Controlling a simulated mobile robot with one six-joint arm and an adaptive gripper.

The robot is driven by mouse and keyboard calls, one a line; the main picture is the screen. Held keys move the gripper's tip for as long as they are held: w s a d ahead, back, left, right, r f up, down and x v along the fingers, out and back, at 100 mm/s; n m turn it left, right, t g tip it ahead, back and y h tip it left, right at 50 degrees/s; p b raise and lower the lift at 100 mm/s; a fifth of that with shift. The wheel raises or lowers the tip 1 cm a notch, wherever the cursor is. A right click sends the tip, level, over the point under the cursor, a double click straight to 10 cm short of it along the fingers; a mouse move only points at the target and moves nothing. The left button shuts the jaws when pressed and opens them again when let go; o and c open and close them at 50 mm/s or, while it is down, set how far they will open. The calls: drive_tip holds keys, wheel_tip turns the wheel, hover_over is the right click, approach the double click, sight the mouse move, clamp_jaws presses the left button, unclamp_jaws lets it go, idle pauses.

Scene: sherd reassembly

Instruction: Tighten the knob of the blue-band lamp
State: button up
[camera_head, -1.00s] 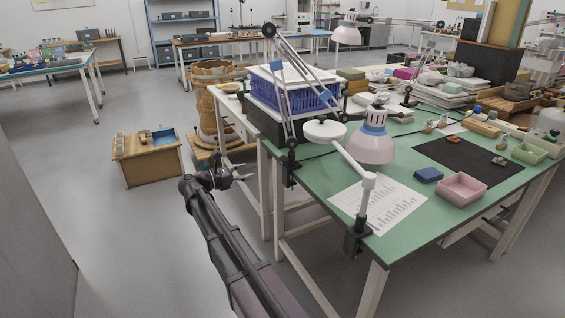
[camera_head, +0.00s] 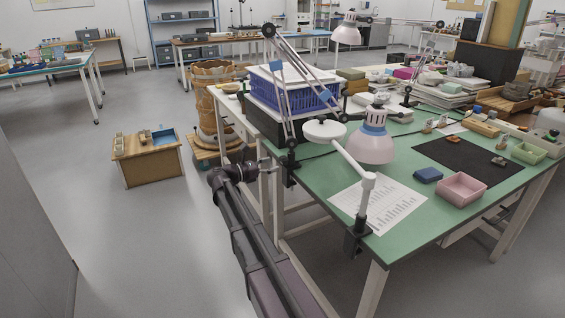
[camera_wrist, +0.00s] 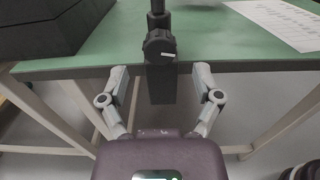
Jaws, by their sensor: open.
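The blue-band lamp has a pinkish shade (camera_head: 371,146) with a blue band, over the green table. Its jointed arm, with blue bands, runs down to a black clamp (camera_head: 291,168) on the table's left edge. In the wrist view the clamp (camera_wrist: 161,85) stands in the middle, with a round black knob (camera_wrist: 159,45) bearing a pale mark on its front. My gripper (camera_wrist: 160,72) is open and empty, its fingers left and right of the clamp, below the knob. In the head view my gripper (camera_head: 268,164) is just left of the clamp. Contact cannot be told.
A black box (camera_wrist: 45,28) stands left of the clamp, under a blue crate (camera_head: 290,92). A white lamp (camera_head: 325,130) has its own clamp (camera_head: 357,237) at the front corner. A printed sheet (camera_head: 378,204) lies on the green table (camera_head: 310,185).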

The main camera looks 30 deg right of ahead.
sight(283, 161)
drive_tip(key=shift+w+d, duration=0.1)
drive_tip(key=shift+d, duration=2.2)
clamp_jaws()
